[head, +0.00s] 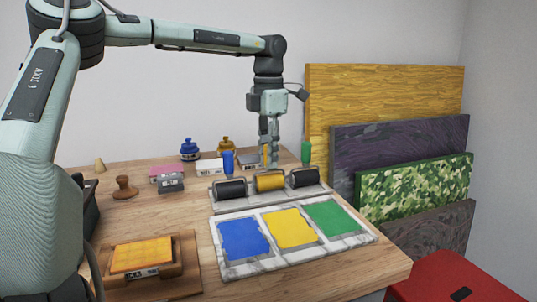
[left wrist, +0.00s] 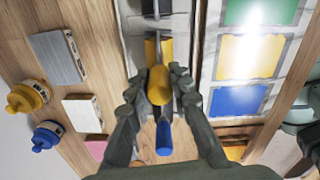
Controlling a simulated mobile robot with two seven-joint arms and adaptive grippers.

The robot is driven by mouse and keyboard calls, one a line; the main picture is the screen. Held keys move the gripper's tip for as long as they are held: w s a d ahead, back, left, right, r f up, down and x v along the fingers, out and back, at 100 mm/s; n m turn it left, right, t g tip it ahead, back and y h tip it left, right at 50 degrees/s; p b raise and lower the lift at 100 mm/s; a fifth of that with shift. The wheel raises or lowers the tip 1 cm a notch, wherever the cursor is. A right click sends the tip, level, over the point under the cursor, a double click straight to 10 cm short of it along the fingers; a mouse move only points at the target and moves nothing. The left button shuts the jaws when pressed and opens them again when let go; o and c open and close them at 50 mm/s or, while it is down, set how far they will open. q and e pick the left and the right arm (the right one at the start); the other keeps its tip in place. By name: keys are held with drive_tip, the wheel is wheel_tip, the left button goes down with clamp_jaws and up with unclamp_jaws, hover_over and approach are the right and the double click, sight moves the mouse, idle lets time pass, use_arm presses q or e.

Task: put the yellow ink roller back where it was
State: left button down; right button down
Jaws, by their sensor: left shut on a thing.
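The yellow ink roller (head: 270,182) is at the middle place of the roller rack (head: 290,197), between two dark rollers. Its yellow handle (left wrist: 159,86) points up towards the wrist camera. My left gripper (head: 269,160) comes down from above and is shut on this handle, with one finger on each side in the left wrist view (left wrist: 158,76). I cannot tell whether the roller rests fully in the rack. The blue-handled roller (head: 230,189) is to its left, the green-handled roller (head: 304,178) to its right. My right gripper is not in view.
An ink slab (head: 226,271) with blue, yellow and green patches lies in front of the rack. A yellow block on a wooden board (head: 185,284) is front left. Blue (head: 190,149) and gold (head: 227,146) pots stand behind. Painted panels (head: 385,95) lean at right, near a red stool (head: 462,280).

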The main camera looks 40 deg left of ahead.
use_arm(q)
drive_tip(key=shift+f, duration=0.25)
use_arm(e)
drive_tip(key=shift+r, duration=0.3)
use_arm(q)
drive_tip(key=c, duration=1.4)
unclamp_jaws()
drive_tip(key=shift+o, duration=0.2)
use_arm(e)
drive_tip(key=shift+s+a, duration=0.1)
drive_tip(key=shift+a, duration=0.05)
use_arm(q)
drive_tip(key=shift+r, duration=0.1)
drive_tip(key=shift+r, duration=0.15)
drive_tip(key=shift+r+p, duration=0.3)
drive_tip(key=shift+r, duration=0.05)
wheel_tip(320, 180, up, 12)
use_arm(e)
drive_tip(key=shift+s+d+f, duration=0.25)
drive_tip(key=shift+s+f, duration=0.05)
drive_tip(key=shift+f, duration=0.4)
use_arm(q)
drive_tip(key=shift+d+f, duration=0.1)
drive_tip(key=shift+f, duration=0.05)
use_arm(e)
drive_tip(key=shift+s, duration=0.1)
